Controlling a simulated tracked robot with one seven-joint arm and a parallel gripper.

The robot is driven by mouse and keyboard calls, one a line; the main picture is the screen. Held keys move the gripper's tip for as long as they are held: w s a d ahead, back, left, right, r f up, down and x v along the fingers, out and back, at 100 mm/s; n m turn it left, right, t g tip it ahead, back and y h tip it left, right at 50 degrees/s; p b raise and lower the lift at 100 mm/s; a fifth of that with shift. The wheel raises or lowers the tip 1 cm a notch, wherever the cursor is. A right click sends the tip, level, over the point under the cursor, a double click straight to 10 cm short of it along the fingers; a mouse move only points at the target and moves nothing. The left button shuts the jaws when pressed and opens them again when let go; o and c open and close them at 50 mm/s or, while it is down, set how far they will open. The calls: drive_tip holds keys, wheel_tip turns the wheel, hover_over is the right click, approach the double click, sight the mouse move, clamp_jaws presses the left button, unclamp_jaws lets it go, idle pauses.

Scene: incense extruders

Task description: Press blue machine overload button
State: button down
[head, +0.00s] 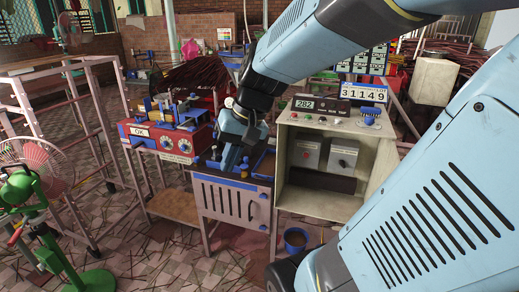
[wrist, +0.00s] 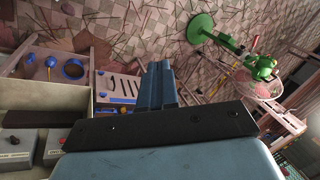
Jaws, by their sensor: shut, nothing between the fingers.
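A low blue-edged machine (head: 235,183) with a pale slotted front panel stands in the middle of the head view. Its slotted panel also shows in the wrist view (wrist: 118,86). I cannot tell which part is the overload button. Right of it stands a cream control cabinet (head: 289,202) with small coloured buttons along its top. Two grey switch boxes sit inside it, one left (head: 309,155) and one right (head: 343,157). My gripper (head: 229,163) hangs over the blue-edged machine, partly hidden by my wrist. In the wrist view my gripper (wrist: 158,72) is shut and empty.
A red machine (head: 157,143) with an OK sign stands left. A green fan (head: 42,200) and metal frames fill the far left. A bucket (head: 297,240) stands before the cabinet. Tiled floor (head: 150,260) is open in front.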

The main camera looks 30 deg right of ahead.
sight(306, 155)
drive_tip(key=w+d+f+m+t+y, duration=0.1)
drive_tip(key=w+f+m+y, duration=0.25)
drive_tip(key=w, duration=0.25)
drive_tip(key=w+d+f+m+y, duration=0.2)
drive_tip(key=w+m+y, duration=0.1)
drive_tip(key=w+y, duration=0.15)
drive_tip(key=w+d+f+m+t, duration=0.5)
drive_tip(key=w+d+m+t, duration=0.15)
drive_tip(key=w+d, duration=0.3)
drive_tip(key=s+d+f+m+t+h, duration=0.1)
drive_tip(key=d+f+m+t+h, duration=0.1)
drive_tip(key=d, duration=0.6)
drive_tip(key=s+d+f+m+t+h, duration=0.1)
drive_tip(key=d+f+m+t+h, duration=0.2)
drive_tip(key=d+f, duration=0.6)
drive_tip(key=d+f+m+t+h, duration=0.2)
drive_tip(key=d+f+m+h, duration=0.3)
drive_tip(key=d+h, duration=0.3)
drive_tip(key=shift+s+d+f+m, duration=0.35)
drive_tip(key=shift+s+f+m, duration=0.05)
drive_tip(key=shift+m, duration=0.3)
drive_tip(key=w+d, duration=0.5)
drive_tip(key=d, duration=0.1)
drive_tip(key=shift+w+d, duration=0.3)
drive_tip(key=shift+w, duration=0.1)
drive_tip(key=shift+w+d, duration=0.1)
drive_tip(key=shift+d, duration=0.05)
